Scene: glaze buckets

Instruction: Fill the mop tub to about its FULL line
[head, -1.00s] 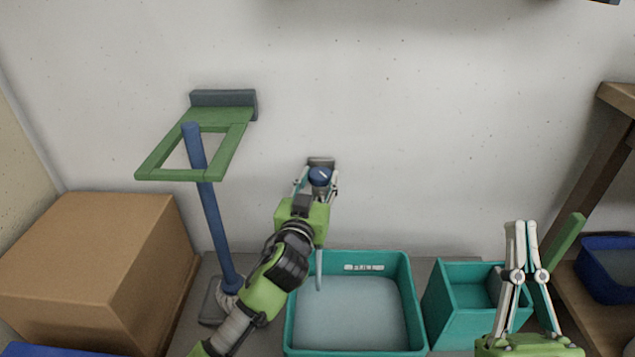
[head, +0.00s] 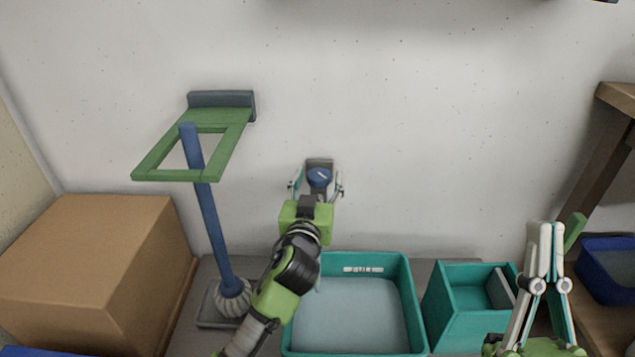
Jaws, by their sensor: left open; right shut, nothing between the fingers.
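The teal mop tub (head: 413,300) stands on the floor against the wall. It holds greyish water (head: 350,315) whose surface lies below the white FULL label (head: 363,270) on its back inner wall. Above it a tap with a round blue knob (head: 319,177) is fixed to the wall. My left gripper (head: 318,186) is open, with its fingers on either side of the knob and apart from it. A thin part of a water stream seems to show beside my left arm, but I cannot tell whether it runs. My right gripper (head: 545,228) is shut and empty at the right.
A smaller teal bin (head: 455,320) stands right of the tub. A mop (head: 208,225) leans in a green wall holder (head: 150,165) at the left. A cardboard box (head: 90,260) is far left. A wooden shelf (head: 615,97) with a blue bin (head: 605,262) is right.

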